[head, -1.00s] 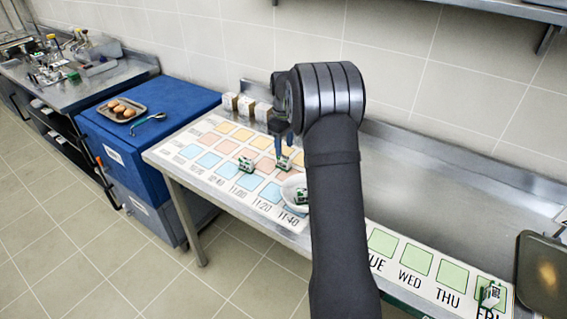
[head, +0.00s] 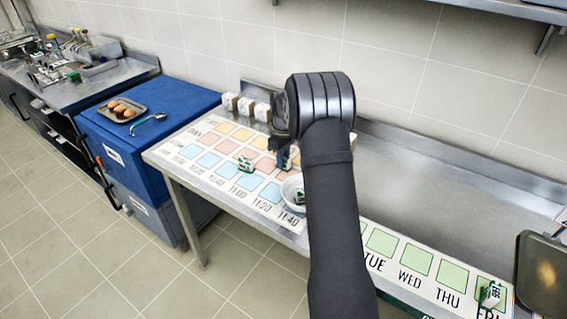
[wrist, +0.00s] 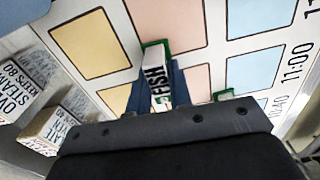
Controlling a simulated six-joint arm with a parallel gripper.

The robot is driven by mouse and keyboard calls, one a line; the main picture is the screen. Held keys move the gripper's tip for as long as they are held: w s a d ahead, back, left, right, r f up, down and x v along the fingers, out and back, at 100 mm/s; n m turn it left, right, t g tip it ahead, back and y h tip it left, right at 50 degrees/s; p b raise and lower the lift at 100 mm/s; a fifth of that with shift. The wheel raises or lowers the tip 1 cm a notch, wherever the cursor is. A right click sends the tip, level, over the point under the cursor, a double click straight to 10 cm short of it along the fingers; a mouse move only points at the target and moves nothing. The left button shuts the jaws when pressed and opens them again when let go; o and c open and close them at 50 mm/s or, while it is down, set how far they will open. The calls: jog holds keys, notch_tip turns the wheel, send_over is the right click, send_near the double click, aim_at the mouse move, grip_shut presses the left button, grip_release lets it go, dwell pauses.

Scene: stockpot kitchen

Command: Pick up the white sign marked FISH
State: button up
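The white sign marked FISH (wrist: 156,78) has a green edge and stands on the printed board, seen between my gripper's blue fingers (wrist: 158,92) in the wrist view. A finger is on each side of it, with little or no gap. Whether they press on it I cannot tell. In the head view my gripper (head: 284,160) is down at the board among the orange squares, and it hides most of the sign.
Another green-and-white sign (head: 245,167) lies to the left. White labelled blocks (head: 246,106) line the wall side. A further sign (head: 491,294) is on FRI.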

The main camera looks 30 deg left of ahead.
grip_shut()
jog(key=shift+r, duration=0.15)
